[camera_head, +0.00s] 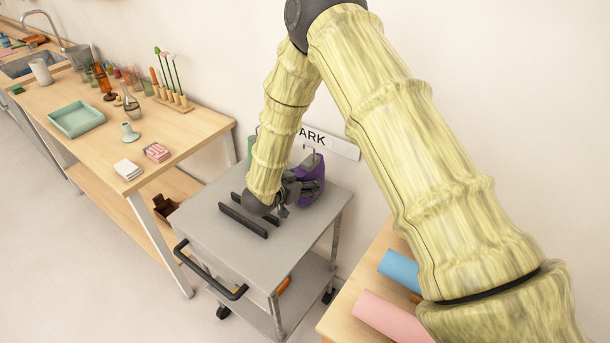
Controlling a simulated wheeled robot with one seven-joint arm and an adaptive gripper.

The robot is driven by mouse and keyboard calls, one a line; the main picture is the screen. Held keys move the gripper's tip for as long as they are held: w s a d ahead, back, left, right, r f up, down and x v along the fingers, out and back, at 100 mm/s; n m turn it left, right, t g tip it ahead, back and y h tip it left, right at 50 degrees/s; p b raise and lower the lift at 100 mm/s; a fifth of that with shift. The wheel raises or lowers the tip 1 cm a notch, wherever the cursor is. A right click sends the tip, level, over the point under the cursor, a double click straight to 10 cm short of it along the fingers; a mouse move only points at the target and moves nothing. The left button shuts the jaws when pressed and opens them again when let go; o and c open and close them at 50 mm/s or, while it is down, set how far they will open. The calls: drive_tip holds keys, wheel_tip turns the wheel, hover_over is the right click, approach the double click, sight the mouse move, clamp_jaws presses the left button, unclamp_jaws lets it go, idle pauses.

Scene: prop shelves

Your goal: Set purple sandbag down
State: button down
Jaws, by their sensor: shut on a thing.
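The purple sandbag (316,176) is at the back right part of the grey cart top (245,247). My gripper (298,187) reaches in from the left and is shut on the sandbag. The fingers and my arm hide part of the sandbag's left side. I cannot tell whether the sandbag's underside touches the cart top or hangs just above it.
Two dark parallel bars (243,220) sit on the cart top left of my gripper. A green thing (251,145) is partly hidden behind my arm. A wooden table (178,130) with several props stands left. Blue (398,270) and pink (388,318) rolls lie at lower right.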

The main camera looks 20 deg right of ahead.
drive_tip(key=shift+f, duration=0.3)
drive_tip(key=shift+w, duration=0.1)
drive_tip(key=shift+c, duration=0.7)
unclamp_jaws()
drive_tip(key=shift+f, duration=0.1)
drive_tip(key=b+v, duration=0.2)
drive_tip(key=v, duration=1)
drive_tip(key=shift+b, duration=0.35)
